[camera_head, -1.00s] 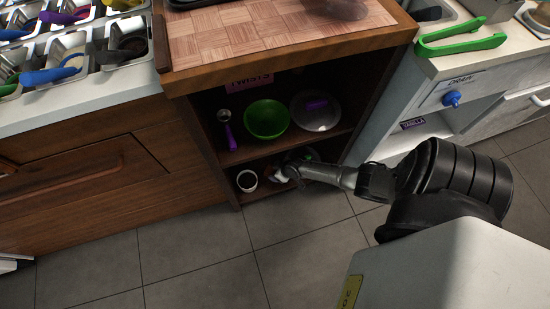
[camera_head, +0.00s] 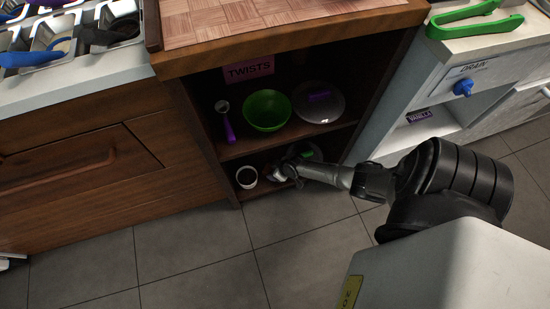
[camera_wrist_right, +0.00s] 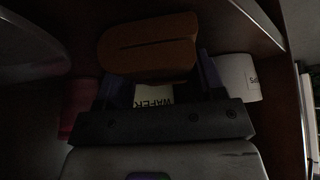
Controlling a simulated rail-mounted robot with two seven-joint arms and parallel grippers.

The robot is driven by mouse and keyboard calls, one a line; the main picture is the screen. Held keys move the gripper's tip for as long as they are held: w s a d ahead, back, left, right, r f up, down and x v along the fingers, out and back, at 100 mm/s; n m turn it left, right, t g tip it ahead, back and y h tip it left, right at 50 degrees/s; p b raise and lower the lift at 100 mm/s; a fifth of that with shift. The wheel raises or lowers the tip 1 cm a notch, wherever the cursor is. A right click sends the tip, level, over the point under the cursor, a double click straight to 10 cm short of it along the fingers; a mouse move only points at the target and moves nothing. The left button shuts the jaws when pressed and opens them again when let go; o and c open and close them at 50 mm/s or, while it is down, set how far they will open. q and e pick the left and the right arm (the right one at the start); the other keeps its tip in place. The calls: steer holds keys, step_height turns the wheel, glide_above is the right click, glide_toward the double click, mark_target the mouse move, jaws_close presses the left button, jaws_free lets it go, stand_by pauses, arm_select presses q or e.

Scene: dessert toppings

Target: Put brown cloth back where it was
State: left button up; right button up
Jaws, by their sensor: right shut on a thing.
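My right gripper (camera_head: 284,173) is inside the lower shelf of the wooden cabinet, and its fingers are hard to make out in the head view. In the right wrist view the right gripper (camera_wrist_right: 158,76) is shut on the brown cloth (camera_wrist_right: 150,42), a folded orange-brown bundle between the two fingers. In the head view the cloth is too small and dark to tell apart. I cannot tell whether the cloth touches the shelf. My left gripper is not in view.
A white cup (camera_head: 246,177) stands left of my gripper on the lower shelf. The upper shelf holds a purple-handled scoop (camera_head: 226,122), a green bowl (camera_head: 267,110) and a round plate (camera_head: 318,105). Cabinet walls and shelf (camera_head: 290,146) closely surround the arm. The floor (camera_head: 200,255) is clear.

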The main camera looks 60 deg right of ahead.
steer(key=shift+f, duration=0.1)
steer(key=o, duration=1.2)
